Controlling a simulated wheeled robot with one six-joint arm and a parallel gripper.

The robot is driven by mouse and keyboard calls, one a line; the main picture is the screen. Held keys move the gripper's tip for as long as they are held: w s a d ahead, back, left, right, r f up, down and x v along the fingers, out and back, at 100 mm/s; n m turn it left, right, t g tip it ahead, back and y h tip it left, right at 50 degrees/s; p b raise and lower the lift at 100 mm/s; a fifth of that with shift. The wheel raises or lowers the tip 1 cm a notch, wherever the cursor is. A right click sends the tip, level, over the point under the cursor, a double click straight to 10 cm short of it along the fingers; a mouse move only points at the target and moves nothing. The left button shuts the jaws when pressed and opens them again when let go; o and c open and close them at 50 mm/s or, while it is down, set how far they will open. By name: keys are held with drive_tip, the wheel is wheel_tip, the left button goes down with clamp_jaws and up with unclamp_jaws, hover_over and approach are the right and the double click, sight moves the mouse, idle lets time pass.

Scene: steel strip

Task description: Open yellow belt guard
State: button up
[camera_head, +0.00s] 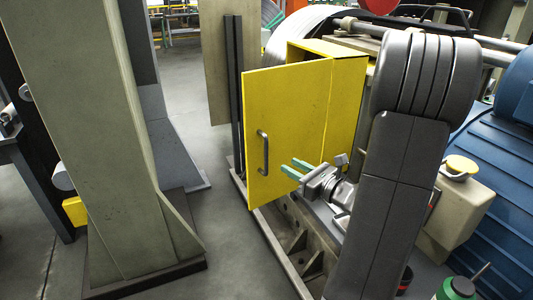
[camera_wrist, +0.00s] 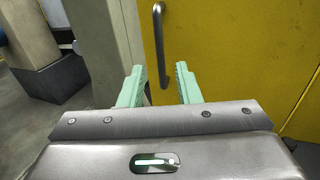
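The yellow belt guard (camera_head: 345,110) is a box on the machine's base. Its yellow door (camera_head: 290,120) stands out past the box's left side, partly open, seemingly hinged on the right. A grey bar handle (camera_head: 263,152) is upright near the door's free left edge. My gripper (camera_head: 292,170), with mint-green fingers, is in front of the door, to the right of and below the handle in the head view. In the wrist view, my gripper (camera_wrist: 158,82) is open and empty. The handle (camera_wrist: 159,40) shows ahead between the fingers, its lower end near fingertip level; no contact is visible.
A thick beige column (camera_head: 110,140) stands to the left, with grey floor (camera_head: 205,215) between it and the guard. The machine's base rail (camera_head: 265,228) runs below the door.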

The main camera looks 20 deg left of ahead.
hover_over(266, 174)
drive_tip(key=shift+w+a, duration=0.2)
drive_tip(key=shift+w, duration=0.1)
clamp_jaws()
